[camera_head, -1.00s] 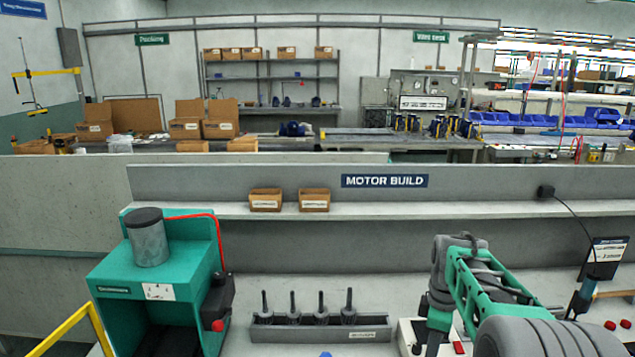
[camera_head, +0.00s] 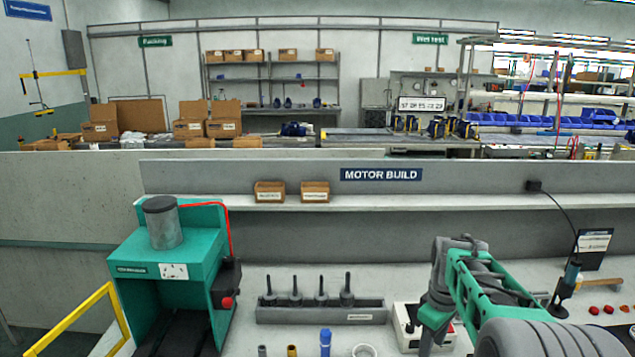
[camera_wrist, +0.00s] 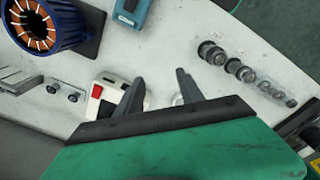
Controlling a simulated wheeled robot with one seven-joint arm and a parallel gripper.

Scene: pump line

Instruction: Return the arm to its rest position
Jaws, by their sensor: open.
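My arm (camera_head: 480,275), green and grey, is folded at the lower right of the head view. My gripper (camera_wrist: 160,80) shows in the wrist view as two dark, separated fingers above a pale worktop (camera_wrist: 160,50). It is open, with nothing between the fingers. The fingertips cannot be made out clearly in the head view.
A white box with a red button (camera_wrist: 98,91) lies beside the left finger. A copper-wound ring (camera_wrist: 44,22) and several round metal parts (camera_wrist: 240,70) lie farther off. In the head view, a green press (camera_head: 170,255) and a pin rack (camera_head: 320,313) stand left of my arm.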

